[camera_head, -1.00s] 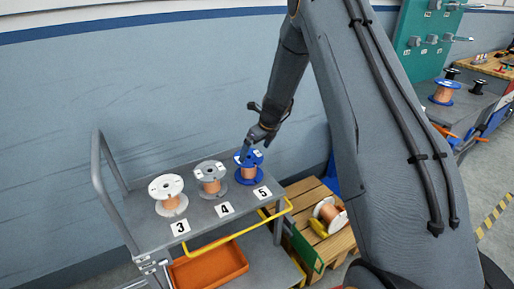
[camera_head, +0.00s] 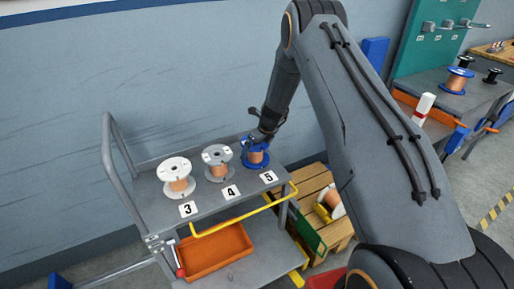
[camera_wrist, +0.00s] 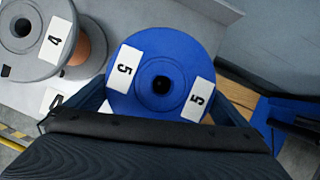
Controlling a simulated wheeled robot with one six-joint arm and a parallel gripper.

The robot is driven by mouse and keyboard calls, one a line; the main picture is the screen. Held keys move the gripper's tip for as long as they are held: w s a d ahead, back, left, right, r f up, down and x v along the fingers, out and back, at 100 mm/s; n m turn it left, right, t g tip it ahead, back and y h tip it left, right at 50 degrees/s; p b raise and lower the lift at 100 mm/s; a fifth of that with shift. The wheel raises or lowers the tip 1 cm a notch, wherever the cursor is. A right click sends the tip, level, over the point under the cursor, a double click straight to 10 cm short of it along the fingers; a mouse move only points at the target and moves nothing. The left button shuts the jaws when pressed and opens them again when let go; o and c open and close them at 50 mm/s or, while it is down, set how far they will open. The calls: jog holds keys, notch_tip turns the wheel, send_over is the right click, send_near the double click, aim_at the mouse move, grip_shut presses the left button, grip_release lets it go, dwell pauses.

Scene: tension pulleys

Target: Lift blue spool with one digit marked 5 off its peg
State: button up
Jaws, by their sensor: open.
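The blue spool (camera_head: 256,158) with copper-coloured winding stands upright on the cart beside the card marked 5 (camera_head: 268,177). In the wrist view its blue top flange (camera_wrist: 150,58) shows two white labels with 5 and a dark centre hole; its peg is hidden below. My gripper (camera_head: 263,137) is directly above the spool in the head view. In the wrist view my gripper's (camera_wrist: 165,105) fingers are apart, at the left and right of the near part of the flange. Whether they touch it I cannot tell.
The grey spool (camera_head: 217,162) by card 4 stands close left, its flange (camera_wrist: 40,35) near my gripper. The white spool (camera_head: 176,177) by card 3 is farther left. An orange tray (camera_head: 215,250) is on the lower shelf. A wooden crate (camera_head: 318,185) stands right of the cart.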

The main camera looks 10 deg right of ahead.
jog(key=shift+c, duration=0.3)
jog(key=c, duration=1)
jog(key=shift+r, duration=0.1)
jog(key=shift+r+p, duration=0.85)
jog(key=shift+r, duration=0.95)
jog(key=shift+r+p, duration=0.85)
jog(key=shift+r, duration=0.85)
jog(key=shift+r+p, duration=0.85)
jog(key=shift+r, duration=0.9)
jog(key=shift+r, duration=0.1)
jog(key=shift+r+p, duration=0.75)
jog(key=shift+r, duration=0.65)
